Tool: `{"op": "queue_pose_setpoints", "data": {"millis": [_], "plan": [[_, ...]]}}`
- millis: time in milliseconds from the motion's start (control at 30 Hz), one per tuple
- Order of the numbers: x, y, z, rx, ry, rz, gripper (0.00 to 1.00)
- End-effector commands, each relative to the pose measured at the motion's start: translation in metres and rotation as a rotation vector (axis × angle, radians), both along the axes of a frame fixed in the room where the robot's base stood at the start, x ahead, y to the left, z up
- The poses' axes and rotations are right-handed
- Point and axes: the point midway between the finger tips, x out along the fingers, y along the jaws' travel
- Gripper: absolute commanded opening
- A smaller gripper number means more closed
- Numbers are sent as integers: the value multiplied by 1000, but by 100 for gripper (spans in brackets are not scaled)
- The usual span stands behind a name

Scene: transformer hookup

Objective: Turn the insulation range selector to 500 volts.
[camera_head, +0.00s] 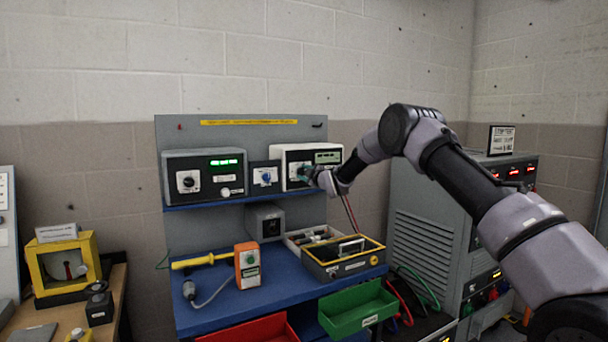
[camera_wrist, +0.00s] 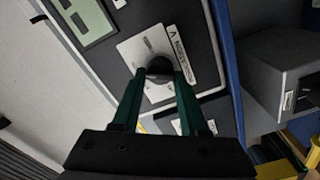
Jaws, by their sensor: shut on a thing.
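The insulation tester (camera_head: 321,156), a white-edged box with a dark front and a greenish display, stands on the upper right of the bench's back shelf. Its range selector is a round dark knob (camera_wrist: 159,66) on a white dial plate (camera_wrist: 134,50), seen tilted in the wrist view. My gripper (camera_head: 305,174) reaches the tester's front from the right. In the wrist view, the green fingers of my gripper (camera_wrist: 158,75) are shut on the selector knob, one on each side. The scale marks are too small to read, and the pointer's setting cannot be told.
A similar black meter (camera_head: 204,176) with a green display and a small box with a blue knob (camera_head: 265,177) stand to the left. Below, the blue bench (camera_head: 215,305) holds an orange handheld meter (camera_head: 247,266), a yellow probe (camera_head: 203,261) and a yellow-rimmed case (camera_head: 343,258).

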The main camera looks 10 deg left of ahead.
Motion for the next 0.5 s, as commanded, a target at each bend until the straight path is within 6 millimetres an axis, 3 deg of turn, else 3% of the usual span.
{"op": "queue_pose_setpoints", "data": {"millis": [133, 167, 200, 500], "plan": [[0, -1, -2, -2, 3, -2, 0], [0, -1, -2, -2, 3, -2, 55], [0, -1, -2, -2, 2, -1, 70], [0, 0, -1, -2, 1, 0, 73]]}}
